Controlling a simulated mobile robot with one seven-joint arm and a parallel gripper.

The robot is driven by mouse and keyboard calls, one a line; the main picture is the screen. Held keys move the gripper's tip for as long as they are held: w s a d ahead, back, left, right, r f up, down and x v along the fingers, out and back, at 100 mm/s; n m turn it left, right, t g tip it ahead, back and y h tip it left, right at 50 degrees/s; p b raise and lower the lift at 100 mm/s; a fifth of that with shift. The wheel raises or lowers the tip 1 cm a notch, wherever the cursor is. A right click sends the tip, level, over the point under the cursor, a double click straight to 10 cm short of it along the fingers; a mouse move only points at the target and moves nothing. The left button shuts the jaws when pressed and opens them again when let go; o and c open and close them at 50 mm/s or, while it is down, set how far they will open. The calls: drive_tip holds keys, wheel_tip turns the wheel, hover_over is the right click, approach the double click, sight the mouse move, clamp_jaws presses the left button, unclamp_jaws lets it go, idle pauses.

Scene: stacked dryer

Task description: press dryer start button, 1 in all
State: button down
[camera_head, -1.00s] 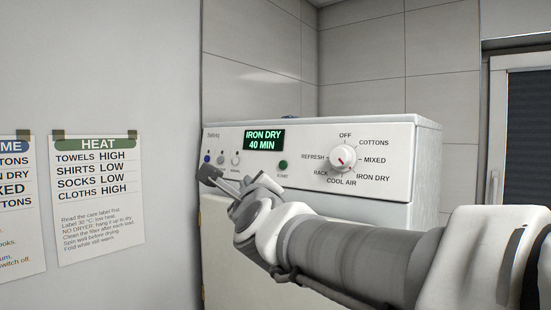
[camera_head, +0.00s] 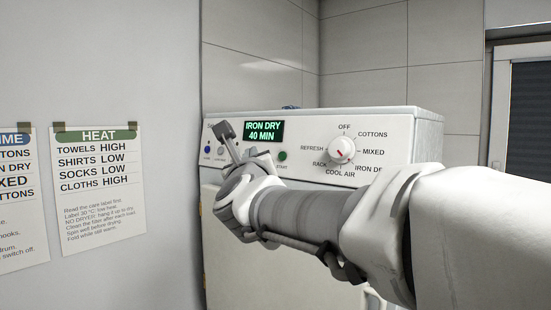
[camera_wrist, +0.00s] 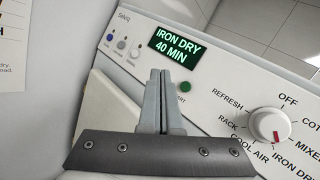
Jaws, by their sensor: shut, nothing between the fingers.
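The green start button (camera_head: 282,156) sits on the dryer's white front panel (camera_head: 305,160), below the green display (camera_head: 263,132) reading IRON DRY 40 MIN. In the wrist view the green button (camera_wrist: 185,87) is just right of my gripper's fingertips (camera_wrist: 160,72). Part of its START label is hidden behind the fingers. In the head view my gripper (camera_head: 228,131) is in front of the panel's left part, left of the button. The fingers are shut and empty. I cannot tell how far the tips are from the panel.
The program knob (camera_head: 342,151) is right of the button, its red mark in the wrist view near IRON DRY. Small buttons, one blue (camera_head: 207,149), sit at the panel's left. A wall with a HEAT notice (camera_head: 100,190) stands close on the left.

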sight(282, 156)
drive_tip(key=shift+w+d+f+b, duration=0.2)
drive_tip(key=shift+w+d+b, duration=0.3)
drive_tip(key=shift+w+d, duration=0.35)
drive_tip(key=shift+w+d+f+b, duration=0.25)
drive_tip(key=shift+w+d+b, duration=0.35)
drive_tip(key=shift+w, duration=0.4)
drive_tip(key=shift+w+d+f+b, duration=0.2)
drive_tip(key=shift+w+d+b, duration=0.25)
drive_tip(key=shift+w+d, duration=0.4)
drive_tip(key=shift+w+a, duration=0.1)
drive_tip(key=shift+a, duration=0.05)
drive_tip(key=shift+f, duration=0.1)
drive_tip(key=shift+w+b, duration=0.15)
drive_tip(key=shift+b, duration=0.25)
drive_tip(key=shift+w+d, duration=0.15)
drive_tip(key=shift+d, duration=0.1)
